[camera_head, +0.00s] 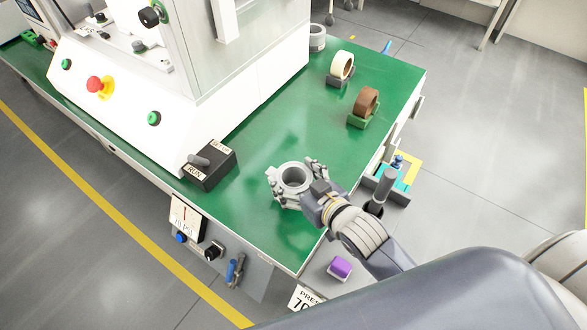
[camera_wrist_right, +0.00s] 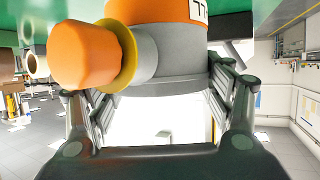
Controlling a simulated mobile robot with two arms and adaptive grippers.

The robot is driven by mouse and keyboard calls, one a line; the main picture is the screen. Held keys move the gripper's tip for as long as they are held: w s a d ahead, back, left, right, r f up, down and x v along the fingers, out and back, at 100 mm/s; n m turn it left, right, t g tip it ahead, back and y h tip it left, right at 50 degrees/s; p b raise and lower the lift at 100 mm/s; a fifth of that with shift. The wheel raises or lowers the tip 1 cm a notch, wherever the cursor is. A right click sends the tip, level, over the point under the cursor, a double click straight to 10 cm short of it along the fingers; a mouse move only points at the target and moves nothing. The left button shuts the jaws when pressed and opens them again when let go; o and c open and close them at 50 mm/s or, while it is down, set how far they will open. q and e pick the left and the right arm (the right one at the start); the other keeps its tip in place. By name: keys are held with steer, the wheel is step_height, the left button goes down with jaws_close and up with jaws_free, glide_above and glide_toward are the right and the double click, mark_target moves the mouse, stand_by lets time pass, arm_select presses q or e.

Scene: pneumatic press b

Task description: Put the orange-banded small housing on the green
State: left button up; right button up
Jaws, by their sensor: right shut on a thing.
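The small housing (camera_head: 294,176) shows in the head view as a grey ring-shaped body with a dark round opening, over the near right part of the green bench top (camera_head: 244,215). In the right wrist view the housing (camera_wrist_right: 180,66) is grey with an orange band and an orange knob on its side. My right gripper (camera_head: 296,184) reaches in from the lower right and is shut around the housing, fingers on both sides. In the right wrist view its fingers (camera_wrist_right: 160,100) flank the grey body. I cannot tell whether the housing touches the green. My left gripper is not in view.
A black switch box (camera_head: 209,165) stands left of the housing, before the white press (camera_head: 215,95). A cream ring (camera_head: 342,65), a brown ring (camera_head: 366,101) and a grey ring (camera_head: 317,37) stand towards the back right edge. Green surface between is clear.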

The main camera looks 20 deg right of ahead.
mark_target(296, 176)
steer(key=w, duration=0.4)
steer(key=shift+w+d+f, duration=0.1)
steer(key=shift+d+f, duration=0.05)
steer(key=shift+d, duration=0.25)
steer(key=shift+w+f, duration=0.1)
steer(key=shift+f, duration=1.65)
steer(key=o, duration=1.3)
steer(key=shift+f, duration=0.2)
steer(key=shift+o, duration=0.2)
